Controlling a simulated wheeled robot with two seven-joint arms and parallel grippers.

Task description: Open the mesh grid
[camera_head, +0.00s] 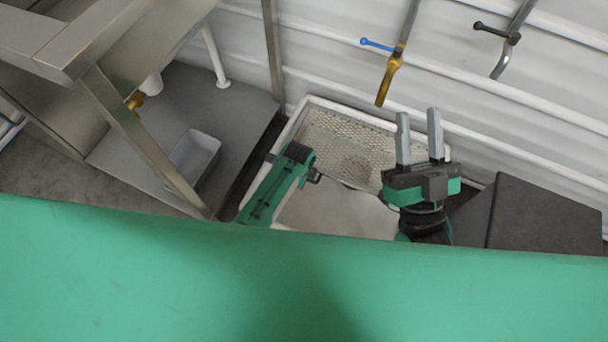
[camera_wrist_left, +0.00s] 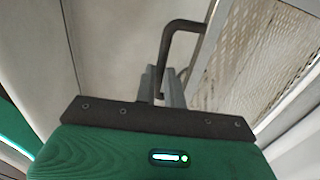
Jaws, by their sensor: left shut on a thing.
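The mesh grid (camera_head: 335,135) is a pale metal mesh in the back part of a white-rimmed basin (camera_head: 300,112). Its frame and mesh also show at the right of the left wrist view (camera_wrist_left: 262,62). A dark bent handle (camera_wrist_left: 182,27) stands at the grid's frame edge. My left gripper (camera_wrist_left: 166,84) is shut on this handle, with the handle's near leg between its fingers. In the head view my left arm hides the basin's left part, and the fingertips are hard to make out. My right gripper (camera_head: 419,135) is open and empty, in front of the basin's right side.
A blue-handled brass tap (camera_head: 388,75) and a black-handled pipe (camera_head: 505,45) are on the white wall behind. A dark box (camera_head: 540,215) stands to the right.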

